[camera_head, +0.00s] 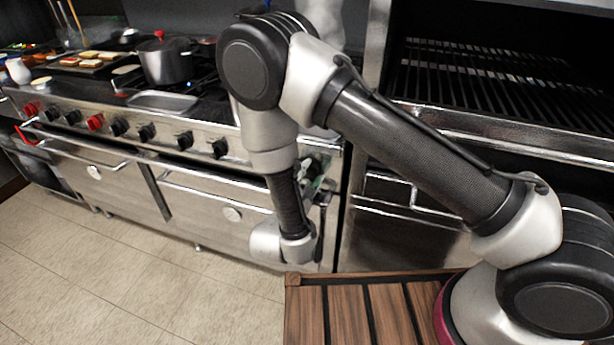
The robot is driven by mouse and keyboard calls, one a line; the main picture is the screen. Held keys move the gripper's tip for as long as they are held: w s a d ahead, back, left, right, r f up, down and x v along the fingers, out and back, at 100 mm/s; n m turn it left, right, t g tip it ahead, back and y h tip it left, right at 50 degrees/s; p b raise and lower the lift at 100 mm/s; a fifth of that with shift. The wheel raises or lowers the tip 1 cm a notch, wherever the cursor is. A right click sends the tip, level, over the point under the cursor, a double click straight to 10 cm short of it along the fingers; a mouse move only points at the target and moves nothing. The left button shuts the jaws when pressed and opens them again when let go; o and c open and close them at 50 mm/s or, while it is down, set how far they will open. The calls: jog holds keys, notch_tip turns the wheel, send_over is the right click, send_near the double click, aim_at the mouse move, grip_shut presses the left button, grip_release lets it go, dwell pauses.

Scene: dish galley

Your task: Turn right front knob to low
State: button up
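The steel range (215,190) has a row of red and black knobs along its front panel. The rightmost knob clearly in view is a black one (219,148), with another black knob (184,140) to its left. My arm covers the panel farther right, so any knob there is hidden. My gripper (314,172) is at the right end of the range front, just right of my wrist and mostly hidden by it. Its fingers are small and dark against the steel. I cannot tell whether they touch a knob or are open.
A pot (165,62) and a shallow steel tray (162,101) are on the range top. Oven handles (215,188) stick out below the knobs. A grill (490,75) stands to the right. A slatted wooden surface (350,310) is in front. The tiled floor at left is clear.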

jog(key=o, duration=0.3)
